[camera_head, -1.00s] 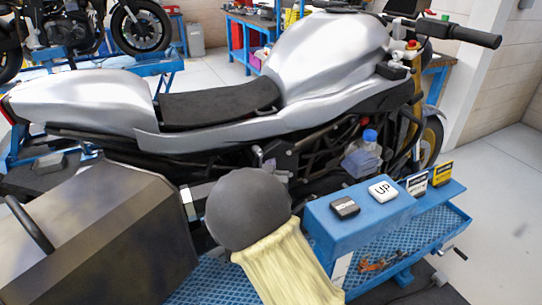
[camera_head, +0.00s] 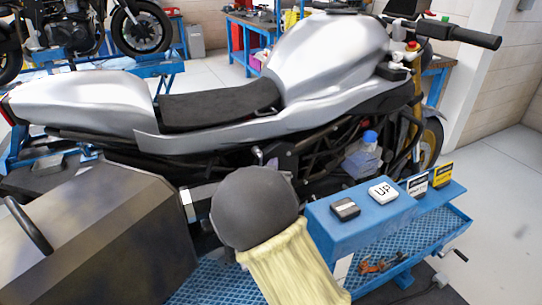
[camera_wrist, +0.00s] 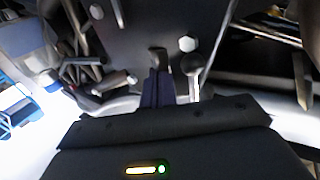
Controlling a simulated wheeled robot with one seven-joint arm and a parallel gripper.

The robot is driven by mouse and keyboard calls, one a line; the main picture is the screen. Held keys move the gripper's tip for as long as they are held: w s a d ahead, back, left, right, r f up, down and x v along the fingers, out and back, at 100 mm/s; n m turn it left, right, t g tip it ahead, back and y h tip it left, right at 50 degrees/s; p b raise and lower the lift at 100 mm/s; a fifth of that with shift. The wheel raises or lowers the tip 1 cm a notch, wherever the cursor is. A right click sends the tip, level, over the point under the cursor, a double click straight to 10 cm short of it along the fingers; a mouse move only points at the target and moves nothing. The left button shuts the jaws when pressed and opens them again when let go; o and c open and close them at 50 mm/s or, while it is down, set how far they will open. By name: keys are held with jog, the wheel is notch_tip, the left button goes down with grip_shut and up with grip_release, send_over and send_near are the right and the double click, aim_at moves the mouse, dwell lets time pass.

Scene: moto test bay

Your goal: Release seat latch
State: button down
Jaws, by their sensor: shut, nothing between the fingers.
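The silver motorcycle's black seat (camera_head: 220,103) sits flat between the tail and the tank in the head view. My gripper (camera_wrist: 158,88) shows in the wrist view as dark fingers, closed together and empty, pointing at dark bike parts. Just right of the fingertips is a lever-like part with a rounded end (camera_wrist: 191,65); I cannot tell whether it is the seat latch or whether the fingers touch it. A hex bolt head (camera_wrist: 187,43) is above it. In the head view my grey arm joint hides the gripper.
A blue lift (camera_head: 215,283) stands under the bike, with a control box (camera_head: 340,226) carrying an UP button (camera_head: 382,192) and yellow-black labels. A dark side case (camera_head: 105,235) is at the left. A blue-capped bottle (camera_head: 369,140) is by the frame. Open floor lies right.

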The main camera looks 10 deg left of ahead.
jog(key=s+d+b, duration=0.2)
jog(key=s+d, duration=0.3)
jog(key=s, duration=0.2)
jog(key=shift+s+d, duration=0.3)
jog(key=shift+d, duration=0.05)
dwell(0.4)
